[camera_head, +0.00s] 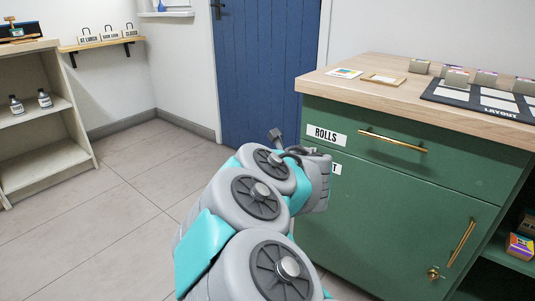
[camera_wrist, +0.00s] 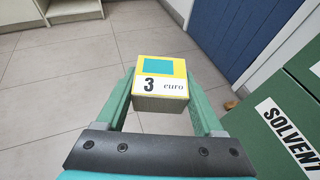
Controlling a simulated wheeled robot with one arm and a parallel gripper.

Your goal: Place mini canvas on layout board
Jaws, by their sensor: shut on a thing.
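My gripper (camera_wrist: 160,82) is shut on a small block (camera_wrist: 162,66) in the wrist view, with a green finger on either side. The block has a yellow and teal face and a white strip reading "3 euro". I take it for the mini canvas. It is held in the air above the tiled floor. In the head view my arm hides the gripper's fingers and the block. The dark layout board (camera_head: 466,104), with white panels and the word LAYOUT, lies on the wooden counter (camera_head: 395,95) at the right. Small tagged blocks (camera_head: 456,78) stand on and behind it.
The green cabinet (camera_head: 400,185) with brass handles stands right of my arm. A small framed piece (camera_head: 382,80) and a card (camera_head: 344,73) lie on the countertop's left part. A blue door (camera_head: 265,65) is behind. A shelf unit (camera_head: 40,110) stands left, with free floor between.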

